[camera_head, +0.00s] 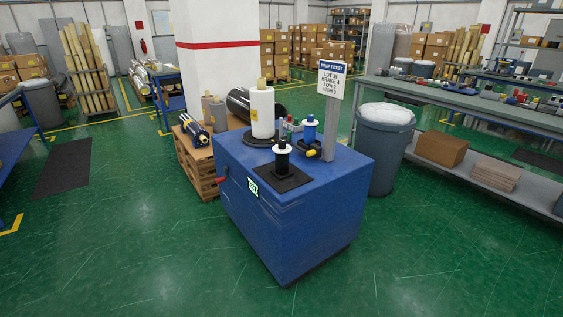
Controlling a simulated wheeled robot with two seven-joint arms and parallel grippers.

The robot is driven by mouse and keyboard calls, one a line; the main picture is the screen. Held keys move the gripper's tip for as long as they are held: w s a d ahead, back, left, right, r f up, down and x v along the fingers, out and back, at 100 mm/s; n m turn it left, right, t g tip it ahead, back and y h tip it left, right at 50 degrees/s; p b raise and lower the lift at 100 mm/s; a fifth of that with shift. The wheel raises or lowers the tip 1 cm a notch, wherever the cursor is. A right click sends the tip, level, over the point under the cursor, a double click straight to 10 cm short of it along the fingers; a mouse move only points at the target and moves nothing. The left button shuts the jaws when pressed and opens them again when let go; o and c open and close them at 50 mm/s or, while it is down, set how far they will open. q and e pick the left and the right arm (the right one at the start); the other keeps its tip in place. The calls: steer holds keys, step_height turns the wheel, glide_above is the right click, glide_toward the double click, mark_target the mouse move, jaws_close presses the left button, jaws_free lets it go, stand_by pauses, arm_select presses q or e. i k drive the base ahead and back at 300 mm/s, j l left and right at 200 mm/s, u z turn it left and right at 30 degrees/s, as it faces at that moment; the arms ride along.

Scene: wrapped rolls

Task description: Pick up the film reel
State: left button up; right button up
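Neither of my grippers shows in the head view. A blue machine cabinet (299,224) stands in the middle of the floor. On its top, a tall white wrapped roll (262,113) stands upright on a dark round plate. A blue reel with a dark core (309,130) stands farther back. I cannot tell for certain which of these is the film reel.
A wrap ticket sign (331,80) stands on a grey post at the cabinet's right. A grey bin (384,150) and long workbench (480,107) are at the right. A wooden pallet (197,170) with rolls stands behind left. The green floor in front is clear.

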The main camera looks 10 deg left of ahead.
mark_target(282, 171)
steer(key=i+l+u, duration=0.4)
steer(key=i, duration=0.25)
steer(key=i+l+u, duration=0.75)
steer(key=i+l, duration=0.3)
steer(key=l, duration=0.25)
steer(key=i+l+u, duration=0.15)
steer(key=l, duration=0.15)
steer(key=l+u, duration=0.2)
steer(key=k, duration=0.3)
